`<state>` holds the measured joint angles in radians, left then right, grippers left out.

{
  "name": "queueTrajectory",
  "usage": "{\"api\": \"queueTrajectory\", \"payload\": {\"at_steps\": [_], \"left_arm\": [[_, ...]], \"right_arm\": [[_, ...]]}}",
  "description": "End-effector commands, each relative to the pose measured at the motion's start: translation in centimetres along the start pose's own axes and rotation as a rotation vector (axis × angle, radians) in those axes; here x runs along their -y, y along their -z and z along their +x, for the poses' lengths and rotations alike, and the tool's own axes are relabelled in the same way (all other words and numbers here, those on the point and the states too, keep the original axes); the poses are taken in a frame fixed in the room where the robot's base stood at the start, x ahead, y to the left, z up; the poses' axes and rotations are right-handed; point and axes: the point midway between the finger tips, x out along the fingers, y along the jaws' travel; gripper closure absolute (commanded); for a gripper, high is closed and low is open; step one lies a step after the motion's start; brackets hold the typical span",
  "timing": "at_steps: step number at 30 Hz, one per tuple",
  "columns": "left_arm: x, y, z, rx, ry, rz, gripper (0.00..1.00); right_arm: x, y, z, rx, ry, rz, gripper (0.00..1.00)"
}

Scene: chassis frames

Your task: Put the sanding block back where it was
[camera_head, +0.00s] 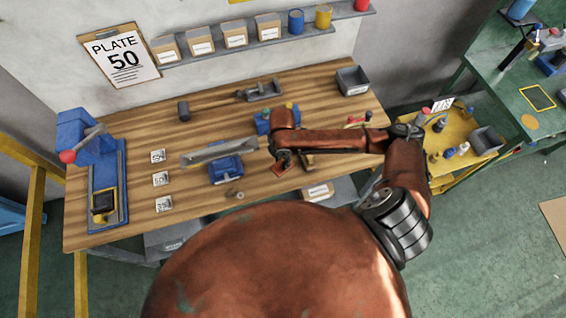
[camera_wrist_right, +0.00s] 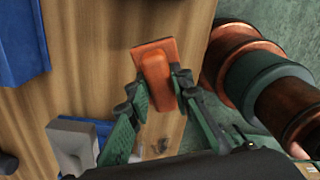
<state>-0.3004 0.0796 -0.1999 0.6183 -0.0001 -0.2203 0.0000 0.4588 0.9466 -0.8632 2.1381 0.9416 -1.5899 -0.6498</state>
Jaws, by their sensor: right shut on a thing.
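The sanding block is an orange block with a raised grip on a flat base. In the right wrist view the sanding block (camera_wrist_right: 155,52) sits between my two green fingers, and my right gripper (camera_wrist_right: 160,86) is shut on its grip. In the head view the sanding block (camera_head: 279,169) shows small near the front edge of the wooden workbench (camera_head: 130,222), below my right gripper (camera_head: 283,160). I cannot tell whether its base touches the wood. My left gripper is not in view.
A blue fixture (camera_head: 226,170) with a grey metal piece (camera_head: 215,152) stands left of the block. A blue press (camera_head: 93,190) is at the left end, a grey bin (camera_head: 352,80) at the back right.

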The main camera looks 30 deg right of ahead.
Motion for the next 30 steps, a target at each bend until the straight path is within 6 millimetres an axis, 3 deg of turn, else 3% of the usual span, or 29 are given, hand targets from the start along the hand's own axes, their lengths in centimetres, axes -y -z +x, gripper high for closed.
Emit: {"api": "queueTrajectory", "payload": {"at_steps": [9, 15, 27, 28, 30], "left_arm": [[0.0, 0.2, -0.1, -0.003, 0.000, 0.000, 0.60], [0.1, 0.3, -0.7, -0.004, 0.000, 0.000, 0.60], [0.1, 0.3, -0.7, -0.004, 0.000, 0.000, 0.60], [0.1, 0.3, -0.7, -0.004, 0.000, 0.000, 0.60], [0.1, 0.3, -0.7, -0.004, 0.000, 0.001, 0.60]], "right_arm": [[-1.5, -1.5, 2.5, 0.001, 0.000, 0.002, 1.00], [-1.4, -1.4, 5.0, 0.000, 0.000, 0.001, 1.00], [-1.4, -1.5, 5.6, 0.001, -0.001, 0.000, 1.00], [-1.4, -1.5, 5.7, 0.001, -0.001, 0.000, 0.79], [-1.4, -1.5, 5.7, 0.001, -0.001, 0.000, 0.74]]}}
